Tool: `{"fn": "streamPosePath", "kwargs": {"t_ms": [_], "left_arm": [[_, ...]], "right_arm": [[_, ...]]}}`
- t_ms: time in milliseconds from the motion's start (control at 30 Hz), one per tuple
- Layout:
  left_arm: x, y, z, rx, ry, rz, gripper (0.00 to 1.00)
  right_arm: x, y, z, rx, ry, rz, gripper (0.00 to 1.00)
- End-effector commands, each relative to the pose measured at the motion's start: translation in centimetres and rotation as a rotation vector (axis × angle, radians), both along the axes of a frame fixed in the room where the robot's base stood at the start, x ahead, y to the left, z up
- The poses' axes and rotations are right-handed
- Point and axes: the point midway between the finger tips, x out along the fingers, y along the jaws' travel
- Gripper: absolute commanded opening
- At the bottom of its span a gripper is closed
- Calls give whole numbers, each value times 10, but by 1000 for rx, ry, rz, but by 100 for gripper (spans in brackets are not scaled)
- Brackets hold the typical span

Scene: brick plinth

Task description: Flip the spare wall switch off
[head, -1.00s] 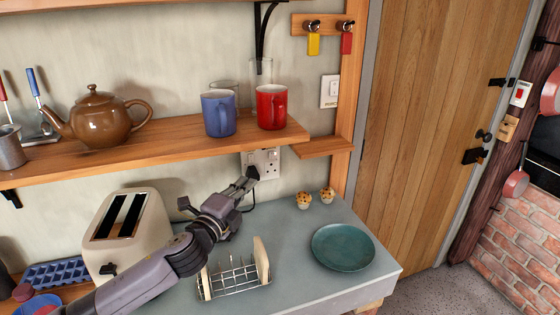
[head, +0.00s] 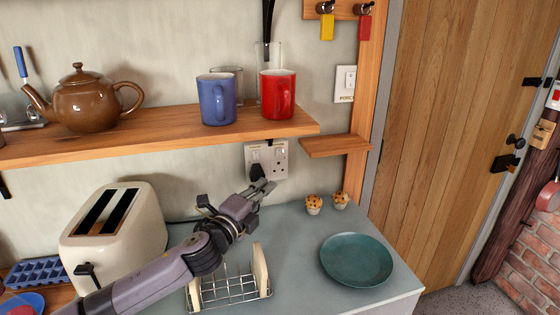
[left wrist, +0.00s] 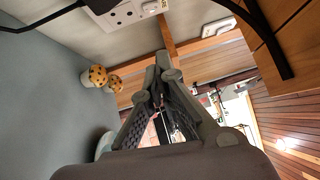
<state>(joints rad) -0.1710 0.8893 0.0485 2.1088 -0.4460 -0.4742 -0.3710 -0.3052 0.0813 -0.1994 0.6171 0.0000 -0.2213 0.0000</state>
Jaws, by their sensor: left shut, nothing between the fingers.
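A white double wall socket (head: 267,160) is on the wall under the wooden shelf. It has two small rocker switches, and the right rocker (head: 279,154) is above the empty right outlet. A black plug (head: 257,172) fills the left outlet. Small labels above the rockers are too small to read, and I cannot tell either rocker's position. My left gripper (head: 265,187) is shut and empty, with its fingertips just below the socket in the picture. In the left wrist view, the socket (left wrist: 124,14) is cut by the top edge, beyond the fingertips (left wrist: 163,62). My right gripper is out of view.
A separate switch labelled PORCH (head: 345,83) is further right. The shelf (head: 170,138) overhangs with a blue mug (head: 217,99) and red mug (head: 278,94). A toaster (head: 115,235), toast rack (head: 230,290), muffins (head: 313,205) and teal plate (head: 356,260) are on the counter.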

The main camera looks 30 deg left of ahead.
Motion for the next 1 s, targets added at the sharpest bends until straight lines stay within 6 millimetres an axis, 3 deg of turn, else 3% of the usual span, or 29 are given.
{"fn": "streamPosePath", "kwargs": {"t_ms": [233, 667, 800, 1000], "left_arm": [[26, 2, 6, 0, -3, 1, 0], [100, 8, 13, -2, -3, 2, 0], [113, 26, 14, 1, 1, 3, 0], [122, 36, 14, 1, 1, 0, 0]], "right_arm": [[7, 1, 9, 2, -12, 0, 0], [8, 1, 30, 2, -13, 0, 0], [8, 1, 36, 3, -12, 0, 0], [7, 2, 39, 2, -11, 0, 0]]}}
